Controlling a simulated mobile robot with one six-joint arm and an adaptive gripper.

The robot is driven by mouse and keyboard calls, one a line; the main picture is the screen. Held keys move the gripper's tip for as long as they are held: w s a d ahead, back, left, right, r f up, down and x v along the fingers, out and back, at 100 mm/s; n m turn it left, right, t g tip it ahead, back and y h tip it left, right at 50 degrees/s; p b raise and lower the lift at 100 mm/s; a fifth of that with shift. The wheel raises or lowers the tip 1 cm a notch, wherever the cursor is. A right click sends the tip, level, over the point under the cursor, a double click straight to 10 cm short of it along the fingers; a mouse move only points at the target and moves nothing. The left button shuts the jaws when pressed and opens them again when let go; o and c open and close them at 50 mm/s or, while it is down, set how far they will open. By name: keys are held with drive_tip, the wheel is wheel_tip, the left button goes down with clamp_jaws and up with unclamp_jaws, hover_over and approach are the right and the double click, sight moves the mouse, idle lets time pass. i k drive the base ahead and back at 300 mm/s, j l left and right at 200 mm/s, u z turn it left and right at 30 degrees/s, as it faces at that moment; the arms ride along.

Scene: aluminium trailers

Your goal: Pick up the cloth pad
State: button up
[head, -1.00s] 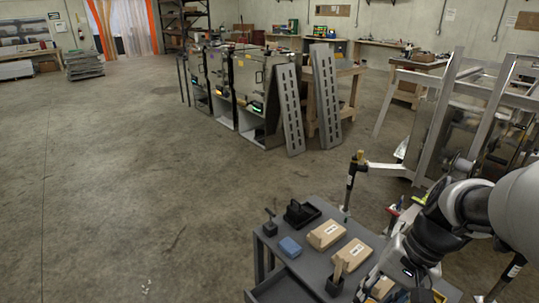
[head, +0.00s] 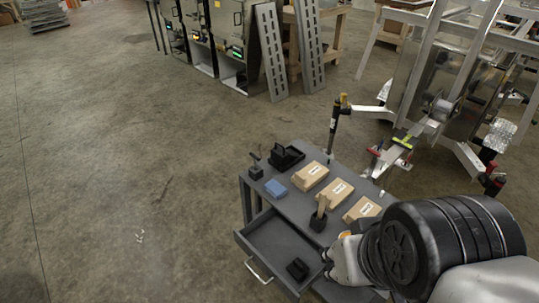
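A small blue folded pad (head: 275,188), which looks like the cloth pad, lies flat on the grey cart top (head: 291,205) near its left edge. It is fully visible and nothing touches it. My arm comes in from the lower right, and its end sits over the cart's front right side, well to the right of the pad. My gripper's fingers cannot be made out there, so its opening is unclear.
Several tan cardboard boxes (head: 309,176) stand right of the pad. An open drawer (head: 268,243) holds a black object (head: 297,268). Floor to the left is clear.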

sight(274, 188)
drive_tip(key=i+j+z, duration=0.25)
drive_tip(key=i+j, duration=0.9)
